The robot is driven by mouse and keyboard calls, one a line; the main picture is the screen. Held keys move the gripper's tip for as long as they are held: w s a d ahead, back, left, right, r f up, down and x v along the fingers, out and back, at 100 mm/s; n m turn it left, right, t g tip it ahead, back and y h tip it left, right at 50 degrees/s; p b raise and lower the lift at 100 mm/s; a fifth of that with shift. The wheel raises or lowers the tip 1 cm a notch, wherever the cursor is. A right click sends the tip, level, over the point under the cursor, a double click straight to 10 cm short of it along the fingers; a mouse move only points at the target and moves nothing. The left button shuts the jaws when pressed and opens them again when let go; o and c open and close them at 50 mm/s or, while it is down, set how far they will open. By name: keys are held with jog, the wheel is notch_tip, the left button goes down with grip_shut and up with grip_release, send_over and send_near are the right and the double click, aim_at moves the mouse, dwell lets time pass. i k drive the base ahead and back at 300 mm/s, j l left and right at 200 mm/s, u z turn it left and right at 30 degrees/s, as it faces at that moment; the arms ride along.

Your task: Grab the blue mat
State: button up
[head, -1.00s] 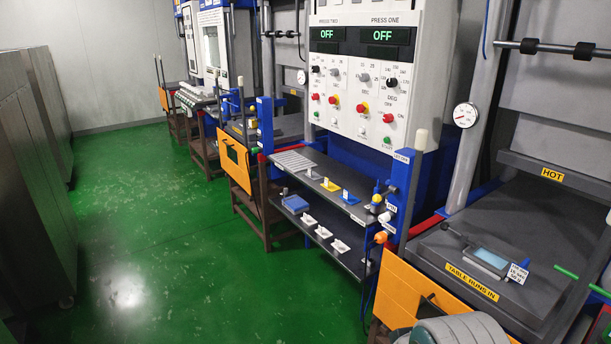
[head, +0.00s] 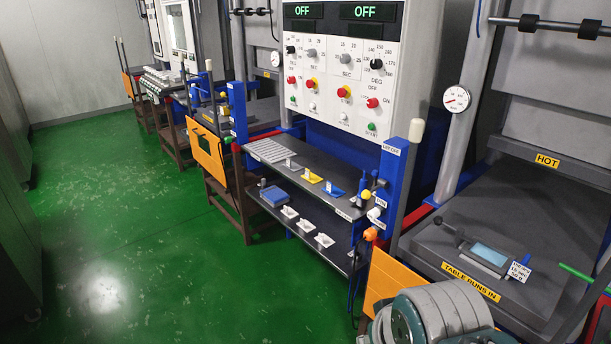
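A small flat blue mat (head: 335,191) lies on the dark upper shelf (head: 280,170) of the rack under the control panel. A white tag stands at it. A similar yellow mat (head: 312,178) lies just to its left on the same shelf. My gripper is not in view; only a grey and teal part of my arm shows at the bottom right, apart from the shelf.
A light grey ribbed tray (head: 269,151) lies at the shelf's left end. The lower shelf holds a blue box (head: 273,196) and several white trays (head: 307,225). A blue post (head: 397,187) bounds the rack on the right. The green floor (head: 190,270) in front is clear.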

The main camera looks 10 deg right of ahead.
aim_at(334, 191)
jog(key=i+z, duration=0.15)
jog(key=z, duration=0.3)
jog(key=i+j+z, duration=0.15)
jog(key=z, duration=0.25)
jog(key=i+j+z, duration=0.25)
jog(key=i+j, duration=0.15)
jog(key=j, duration=0.2)
jog(key=i+j+z, duration=0.1)
jog(key=j, duration=0.2)
jog(key=i+j+z, duration=0.1)
jog(key=i+j, duration=0.15)
jog(key=i+j+z, duration=0.15)
jog(key=j, duration=0.3)
jog(key=i+j, duration=0.15)
jog(key=j, duration=0.25)
jog(key=i+j, duration=0.15)
jog(key=j, duration=0.25)
jog(key=i+j, duration=0.15)
jog(key=j, duration=0.25)
jog(key=i+j, duration=0.2)
jog(key=j, duration=0.2)
